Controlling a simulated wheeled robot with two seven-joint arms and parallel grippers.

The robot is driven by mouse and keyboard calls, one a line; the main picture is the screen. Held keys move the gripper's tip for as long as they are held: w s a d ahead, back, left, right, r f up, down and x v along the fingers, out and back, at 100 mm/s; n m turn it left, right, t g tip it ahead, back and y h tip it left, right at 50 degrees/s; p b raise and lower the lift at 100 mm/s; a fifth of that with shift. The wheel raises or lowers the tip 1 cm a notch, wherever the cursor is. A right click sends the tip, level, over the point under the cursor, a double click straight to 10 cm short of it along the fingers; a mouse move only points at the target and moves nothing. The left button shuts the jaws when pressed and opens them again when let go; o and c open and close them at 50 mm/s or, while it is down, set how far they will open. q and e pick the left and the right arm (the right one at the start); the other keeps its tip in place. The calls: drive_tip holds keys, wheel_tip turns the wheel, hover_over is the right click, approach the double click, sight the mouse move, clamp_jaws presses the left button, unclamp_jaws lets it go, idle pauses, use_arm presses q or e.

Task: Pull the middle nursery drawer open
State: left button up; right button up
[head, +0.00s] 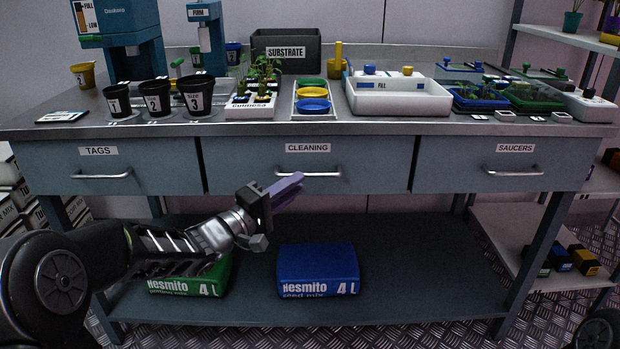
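The middle drawer (370,163) has a grey-blue front with a label reading CLEANING and a silver bar handle (325,174). It looks closed, its front in line with the drawers on both sides. My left gripper (299,181) reaches in from the lower left, with its purple fingers pointing up and right at the left part of this handle. The fingers overlap in the head view, so their gap is hidden. I cannot tell whether they touch the handle or stop in front of it. My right gripper is out of view.
The TAGS drawer (150,165) and SAUCERS drawer (465,165) flank the middle one. Pots, trays and seedlings stand on the bench top (400,127) above. A green bag (195,280) and a blue bag (318,268) lie on the lower shelf (420,290).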

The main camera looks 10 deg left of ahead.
sight(310, 175)
use_arm(q)
drive_tip(key=b+x, duration=0.1)
drive_tip(key=x, duration=0.4)
drive_tip(key=shift+w+d, duration=0.1)
drive_tip(key=shift+w, duration=0.05)
clamp_jaws()
idle(1.3)
